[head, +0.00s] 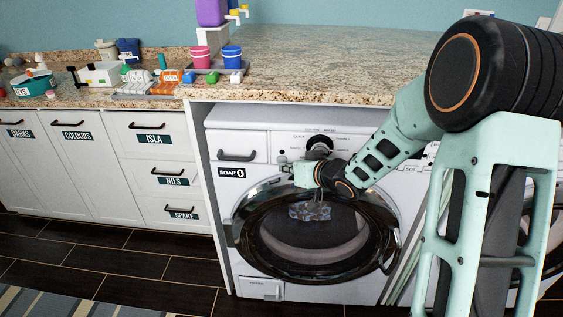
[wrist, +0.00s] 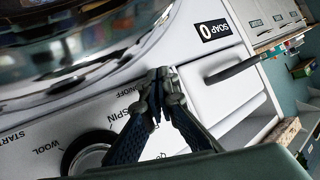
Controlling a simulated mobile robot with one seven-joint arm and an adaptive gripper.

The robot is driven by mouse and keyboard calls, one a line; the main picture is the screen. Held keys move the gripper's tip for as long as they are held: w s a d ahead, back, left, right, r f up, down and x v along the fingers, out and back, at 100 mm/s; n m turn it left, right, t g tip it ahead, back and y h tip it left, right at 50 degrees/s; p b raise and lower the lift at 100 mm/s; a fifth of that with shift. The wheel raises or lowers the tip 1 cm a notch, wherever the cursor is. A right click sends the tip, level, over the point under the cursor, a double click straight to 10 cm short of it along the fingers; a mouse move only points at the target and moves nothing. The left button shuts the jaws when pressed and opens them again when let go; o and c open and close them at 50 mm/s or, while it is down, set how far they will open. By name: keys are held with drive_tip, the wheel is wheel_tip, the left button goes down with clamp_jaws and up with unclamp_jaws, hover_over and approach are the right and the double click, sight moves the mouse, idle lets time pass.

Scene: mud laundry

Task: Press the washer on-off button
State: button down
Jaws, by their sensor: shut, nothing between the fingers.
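The white washer (head: 270,142) stands under the counter, with a round glass door, a dial (head: 320,146) and a soap drawer (head: 236,147). My gripper (head: 284,163) is in front of its panel, between the drawer and the dial. In the wrist view, where the washer panel (wrist: 190,140) appears turned, my gripper's closed, empty fingertips (wrist: 158,76) are at the panel beside the ON/OFF label. The on-off button itself is not visible; the fingers cover that area. I cannot tell whether the tips touch the panel.
The washer door (head: 244,232) is below my gripper. The soap drawer handle (wrist: 235,68) juts out close to the fingers. White labelled cabinets (head: 95,150) stand at the left. The granite counter (head: 300,68) overhangs the washer; cups and bottles stand on it. The floor (head: 110,255) in front is clear.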

drive_tip(key=shift+w, duration=0.1)
drive_tip(key=shift+w+p, duration=0.35)
drive_tip(key=shift+s, duration=0.4)
idle(0.3)
drive_tip(key=s, duration=0.6)
drive_tip(key=shift+b, duration=0.35)
